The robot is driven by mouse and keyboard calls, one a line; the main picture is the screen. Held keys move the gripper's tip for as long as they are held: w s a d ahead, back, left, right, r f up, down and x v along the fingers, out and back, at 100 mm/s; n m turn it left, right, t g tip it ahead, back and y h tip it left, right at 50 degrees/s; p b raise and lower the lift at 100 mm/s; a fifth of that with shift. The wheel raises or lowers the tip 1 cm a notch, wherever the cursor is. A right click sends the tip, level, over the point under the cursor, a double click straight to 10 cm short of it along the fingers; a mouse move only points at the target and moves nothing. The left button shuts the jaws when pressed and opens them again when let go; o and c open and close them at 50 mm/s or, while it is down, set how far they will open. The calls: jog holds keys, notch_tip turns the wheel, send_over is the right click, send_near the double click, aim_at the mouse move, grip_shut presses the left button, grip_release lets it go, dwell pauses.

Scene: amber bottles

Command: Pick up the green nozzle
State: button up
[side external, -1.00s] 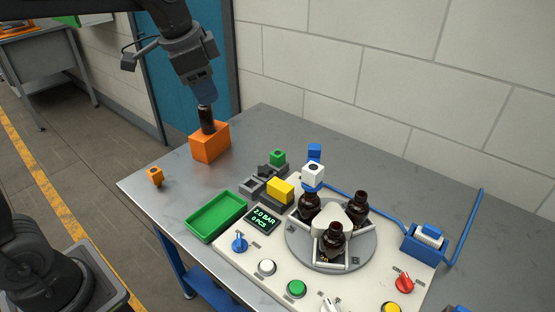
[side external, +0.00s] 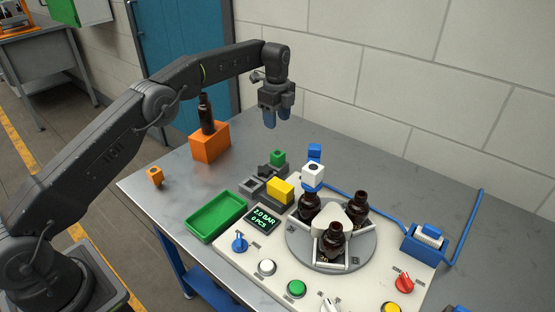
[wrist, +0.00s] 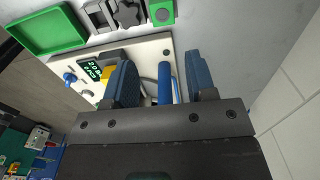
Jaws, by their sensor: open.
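The green nozzle (side external: 277,157) is a small block with a dark hole in its top, at the back of the grey holder (side external: 251,187). It also shows at the top edge of the wrist view (wrist: 162,11), beside the holder's empty-looking slots. My gripper (side external: 276,121) hangs pointing down, above and behind the green nozzle in the side view. Its blue fingers are apart with nothing held between them, as the wrist view (wrist: 164,82) shows. The nozzle is not between the fingers.
A yellow nozzle (side external: 281,191) stands near the holder. Bottles stand on the round turntable (side external: 296,249), one under a white nozzle (side external: 313,173). A dark bottle (side external: 206,113) stands on an orange block (side external: 209,152). A green tray (side external: 216,231) lies in front.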

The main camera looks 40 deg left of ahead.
aim_at(277, 153)
notch_tip(277, 153, down, 14)
jog(key=shift+w+r, duration=0.1)
jog(key=shift+w, duration=0.05)
dwell(0.5)
jog(key=shift+c, duration=0.4)
jog(key=c, duration=0.6)
